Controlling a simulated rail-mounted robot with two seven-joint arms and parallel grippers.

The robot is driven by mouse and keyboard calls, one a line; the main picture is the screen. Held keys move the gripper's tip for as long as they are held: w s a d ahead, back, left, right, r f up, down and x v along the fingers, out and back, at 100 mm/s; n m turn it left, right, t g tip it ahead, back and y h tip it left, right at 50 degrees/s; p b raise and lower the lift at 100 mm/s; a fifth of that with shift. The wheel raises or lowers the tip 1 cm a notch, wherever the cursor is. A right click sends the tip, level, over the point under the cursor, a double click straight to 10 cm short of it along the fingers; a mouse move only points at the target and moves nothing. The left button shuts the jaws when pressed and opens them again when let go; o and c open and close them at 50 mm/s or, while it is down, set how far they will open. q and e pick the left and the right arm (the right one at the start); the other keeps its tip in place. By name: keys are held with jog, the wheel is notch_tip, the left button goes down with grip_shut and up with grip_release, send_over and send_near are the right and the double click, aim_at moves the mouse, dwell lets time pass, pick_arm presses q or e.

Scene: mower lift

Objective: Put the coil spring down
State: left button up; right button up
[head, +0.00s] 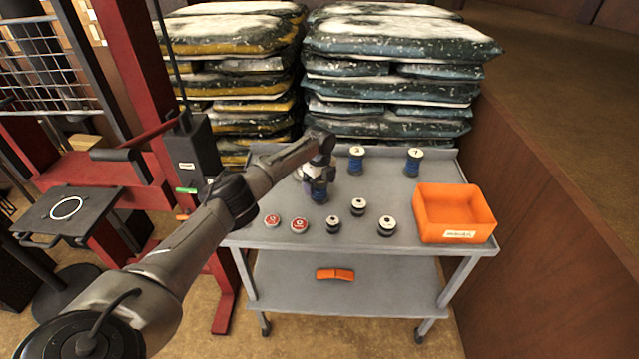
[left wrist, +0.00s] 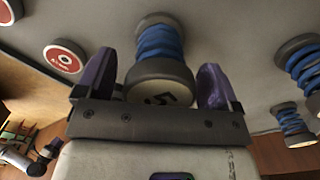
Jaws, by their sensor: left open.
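A blue coil spring with dark end caps and a "5" on its pale top shows in the left wrist view (left wrist: 160,42). Its far cap appears to stand on the grey cart top (head: 300,240). My left gripper (left wrist: 157,62) is open, with one purple finger on each side of this spring; small gaps show beside its near cap. In the head view my left gripper (head: 318,178) is over the left-middle of the cart top and partly hides the spring. My right gripper is not in view.
Two more blue springs (head: 356,160) (head: 414,162) stand at the cart's back. Red discs (head: 299,226) and dark, pale-topped pieces (head: 387,227) stand near the front. An orange bin (head: 455,215) is at the right. Stacked bags (head: 395,75) rise behind; a red frame (head: 130,70) is left.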

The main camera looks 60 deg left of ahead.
pick_arm(q)
jog(key=shift+r, duration=0.1)
notch_tip(320, 180, up, 12)
jog(key=p, duration=0.2)
jog(key=shift+m+y, duration=0.5)
jog(key=shift+y, duration=0.2)
jog(key=d+f, duration=0.4)
jog(key=d, duration=0.2)
jog(key=d+f, duration=0.4)
jog(key=d, duration=0.2)
jog(key=d+f, duration=0.4)
jog(key=d, duration=0.3)
jog(key=shift+w+f, duration=0.35)
jog(key=s+d+f+n+t+h, duration=0.15)
jog(key=s+d+f, duration=0.25)
jog(key=s+d, duration=0.45)
jog(key=s+d+f+n+t+h, duration=0.15)
jog(key=s+d+f, duration=0.3)
jog(key=d, duration=0.75)
jog(key=s+d+r+n+y, duration=0.1)
jog(key=s+d+n, duration=0.1)
jog(key=s+n, duration=1)
jog(key=s, duration=0.9)
jog(key=shift+s+d+t, duration=0.15)
jog(key=shift+s+t, duration=0.1)
jog(key=shift+t, duration=0.05)
